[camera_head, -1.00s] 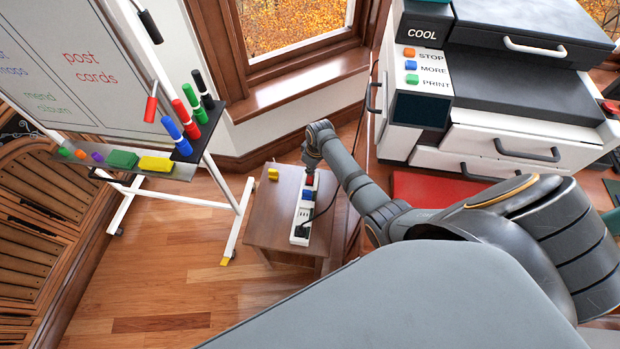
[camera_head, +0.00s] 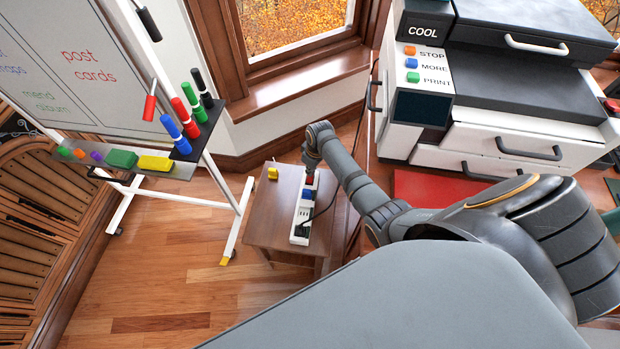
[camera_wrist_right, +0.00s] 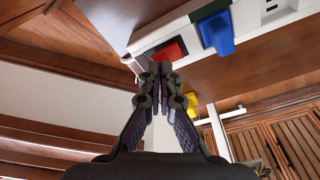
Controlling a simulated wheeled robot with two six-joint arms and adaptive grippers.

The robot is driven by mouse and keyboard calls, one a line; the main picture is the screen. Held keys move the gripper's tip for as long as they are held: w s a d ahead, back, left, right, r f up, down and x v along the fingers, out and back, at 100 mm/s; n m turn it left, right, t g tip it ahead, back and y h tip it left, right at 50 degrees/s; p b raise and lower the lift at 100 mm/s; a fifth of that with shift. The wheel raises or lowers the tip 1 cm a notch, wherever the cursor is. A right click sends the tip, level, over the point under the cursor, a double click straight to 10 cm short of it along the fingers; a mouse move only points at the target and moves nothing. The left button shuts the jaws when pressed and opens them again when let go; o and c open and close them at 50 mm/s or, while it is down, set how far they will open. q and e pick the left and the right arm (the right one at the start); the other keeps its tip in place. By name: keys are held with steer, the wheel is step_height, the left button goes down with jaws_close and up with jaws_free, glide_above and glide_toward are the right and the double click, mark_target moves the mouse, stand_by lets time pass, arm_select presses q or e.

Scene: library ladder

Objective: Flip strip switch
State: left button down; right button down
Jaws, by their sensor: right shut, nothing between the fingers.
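The white power strip (camera_head: 303,213) lies lengthwise on a small wooden side table (camera_head: 268,207). Its red switch (camera_head: 310,180) is at the far end, with a blue plug (camera_head: 307,195) beside it and a black plug with a cord nearer me. My right gripper (camera_head: 310,168) points down over the switch end. In the right wrist view the right gripper (camera_wrist_right: 155,68) is shut and empty, its tips at the edge of the red switch (camera_wrist_right: 168,52). I cannot tell whether they touch it. The blue plug (camera_wrist_right: 216,33) is close by. My left gripper is not in view.
A yellow block (camera_head: 272,174) sits on the table's far left. The whiteboard easel (camera_head: 237,225) with markers stands left. A large printer (camera_head: 490,100) stands right, behind my arm. Open wooden floor (camera_head: 170,260) lies left of the table.

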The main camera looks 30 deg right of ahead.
steer(key=shift+f+b, duration=0.35)
steer(key=shift+f, duration=0.25)
stand_by(0.3)
step_height(320, 180, up, 7)
steer(key=p, duration=0.8)
steer(key=shift+r, duration=0.1)
